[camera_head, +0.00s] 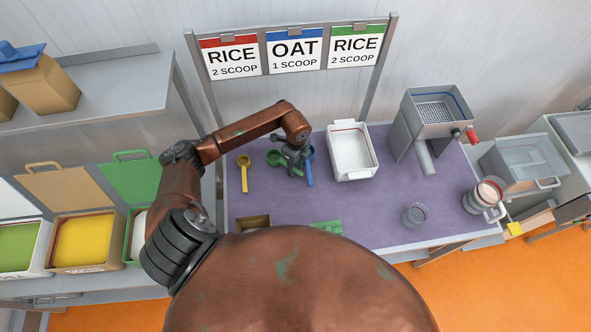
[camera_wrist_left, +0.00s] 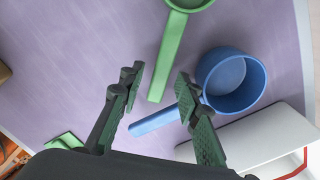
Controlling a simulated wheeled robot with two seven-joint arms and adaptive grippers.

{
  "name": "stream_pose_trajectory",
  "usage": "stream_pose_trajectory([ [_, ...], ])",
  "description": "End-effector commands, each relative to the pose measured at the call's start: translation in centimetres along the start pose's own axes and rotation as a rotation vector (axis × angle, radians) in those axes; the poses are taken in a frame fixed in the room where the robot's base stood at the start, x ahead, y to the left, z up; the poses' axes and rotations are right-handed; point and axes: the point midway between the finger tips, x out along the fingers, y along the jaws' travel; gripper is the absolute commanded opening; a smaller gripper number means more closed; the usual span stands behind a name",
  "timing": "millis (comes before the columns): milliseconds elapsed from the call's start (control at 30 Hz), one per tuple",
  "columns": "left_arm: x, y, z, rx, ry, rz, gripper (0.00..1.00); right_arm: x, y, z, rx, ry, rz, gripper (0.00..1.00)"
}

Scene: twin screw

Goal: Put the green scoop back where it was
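The green scoop (camera_head: 273,157) lies on the purple table top, left of the blue scoop (camera_head: 309,178). In the left wrist view, the green scoop's handle (camera_wrist_left: 171,55) points down between my fingertips, and its cup is cut off by the top edge. My left gripper (camera_head: 293,170) is over the table at the scoops. Its fingers also show in the left wrist view (camera_wrist_left: 160,80), spread apart with gaps on both sides of the green handle. The blue scoop (camera_wrist_left: 232,80) lies close to the right finger, which partly covers its handle. My right gripper is not in view.
A yellow scoop (camera_head: 244,161) lies to the left. A white tray (camera_head: 351,154) stands right of the scoops. A metal hopper (camera_head: 437,112), a clear cup (camera_head: 415,215) and a jug (camera_head: 487,196) are farther right. Grain bins (camera_head: 83,240) stand at the left. The middle of the table is clear.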

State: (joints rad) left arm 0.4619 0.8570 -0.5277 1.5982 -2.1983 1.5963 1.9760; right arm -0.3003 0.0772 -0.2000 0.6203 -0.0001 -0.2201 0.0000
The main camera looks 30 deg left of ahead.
Motion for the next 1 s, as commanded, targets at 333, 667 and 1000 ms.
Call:
stream_pose_trajectory([
  [333,-7.2,-0.1,0.0,0.001,-0.001,-0.004,0.31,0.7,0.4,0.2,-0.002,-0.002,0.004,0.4],
  [667,-10.3,0.0,0.0,0.0,0.0,-0.001,0.31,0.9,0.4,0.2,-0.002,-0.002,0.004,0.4],
  [1000,-10.4,0.2,-0.2,0.015,0.009,0.006,0.31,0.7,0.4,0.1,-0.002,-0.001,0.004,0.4],
])
